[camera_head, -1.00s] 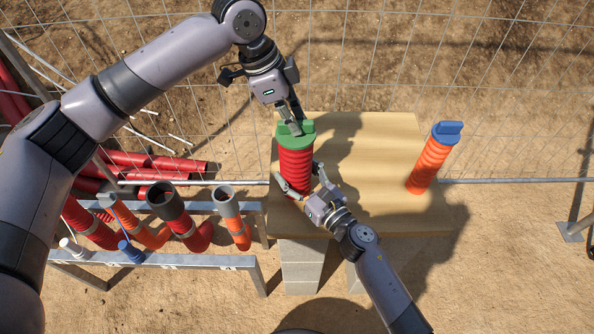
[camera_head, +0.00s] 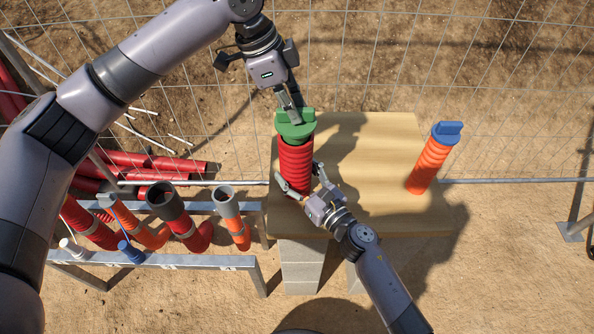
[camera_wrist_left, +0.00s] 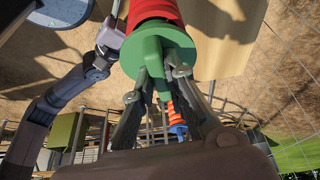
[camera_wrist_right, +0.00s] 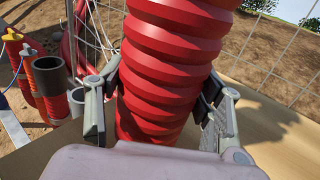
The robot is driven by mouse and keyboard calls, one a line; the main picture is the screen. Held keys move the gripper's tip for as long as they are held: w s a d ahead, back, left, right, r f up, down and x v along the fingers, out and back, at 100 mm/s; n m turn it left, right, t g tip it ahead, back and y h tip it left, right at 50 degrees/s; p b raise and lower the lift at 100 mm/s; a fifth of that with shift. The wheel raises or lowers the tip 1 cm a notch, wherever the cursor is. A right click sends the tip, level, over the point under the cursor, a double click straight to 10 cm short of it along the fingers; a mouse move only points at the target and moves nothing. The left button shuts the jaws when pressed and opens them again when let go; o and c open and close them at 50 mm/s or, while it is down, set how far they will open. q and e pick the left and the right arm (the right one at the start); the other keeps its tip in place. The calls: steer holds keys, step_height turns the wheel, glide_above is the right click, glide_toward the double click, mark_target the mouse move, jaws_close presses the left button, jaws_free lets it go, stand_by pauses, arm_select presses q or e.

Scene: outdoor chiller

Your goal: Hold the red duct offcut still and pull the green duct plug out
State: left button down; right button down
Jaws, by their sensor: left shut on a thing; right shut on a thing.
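The red duct offcut (camera_head: 295,165) is a ribbed tube standing upright at the left side of the wooden table. The green duct plug (camera_head: 295,127) sits at its top, with a darker green part showing between its wide rim and the red ribs. I cannot tell whether its lower end is still inside the duct. My left gripper (camera_head: 289,107) is shut on the plug's grip from above; the left wrist view shows both fingers against the green plug (camera_wrist_left: 160,50). My right gripper (camera_head: 299,184) is shut around the lower red duct (camera_wrist_right: 165,70), one finger each side.
An orange duct with a blue plug (camera_head: 430,160) stands on the right of the wooden table (camera_head: 370,200). A metal rack (camera_head: 190,260) with several ducts stands at left, with red pipes (camera_head: 150,163) behind. A wire fence crosses the back.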

mark_target(300, 109)
arm_select(q)
steer(key=shift+r, duration=1.9)
steer(key=c, duration=2.1)
jaws_free()
steer(key=shift+c, duration=0.2)
jaws_close()
arm_select(e)
steer(key=shift+c, duration=1.8)
jaws_free()
